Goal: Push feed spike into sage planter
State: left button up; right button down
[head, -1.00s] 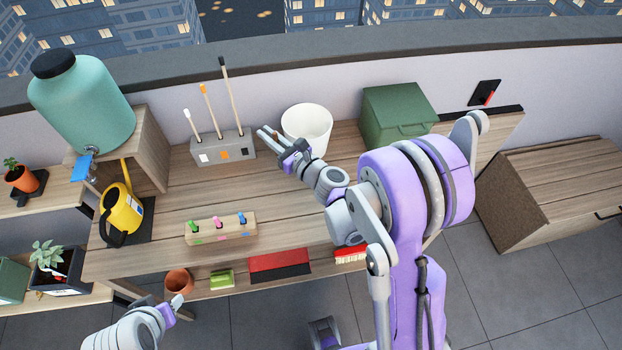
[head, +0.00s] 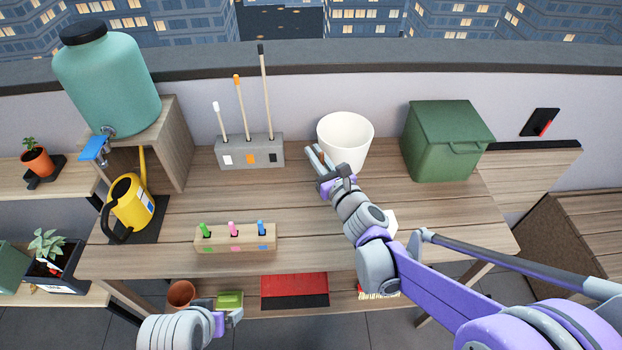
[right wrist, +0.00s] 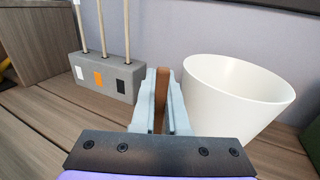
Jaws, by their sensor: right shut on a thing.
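My right gripper (head: 319,160) is above the wooden bench, just left of a white pot. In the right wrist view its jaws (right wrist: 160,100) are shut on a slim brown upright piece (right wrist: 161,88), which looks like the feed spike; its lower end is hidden. A dark planter (head: 72,281) with a pale leafy plant (head: 47,243), apparently the sage planter, stands on the low shelf at far left, well away from my right gripper. A small red and white item shows in it. My left gripper (head: 229,318) is low in front of the bench; its jaw opening is unclear.
The white pot (head: 345,140) is beside my right gripper. A grey block (head: 250,153) holds tall sticks; a wooden block (head: 236,239) holds coloured pegs. A yellow watering can (head: 131,207), teal tank (head: 110,85) and green bin (head: 445,140) stand around.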

jog(key=shift+f+b, duration=0.65)
jog(key=shift+f, duration=2.1)
jog(key=shift+f, duration=0.2)
jog(key=c, duration=0.9)
grip_release()
jog(key=shift+r, duration=0.15)
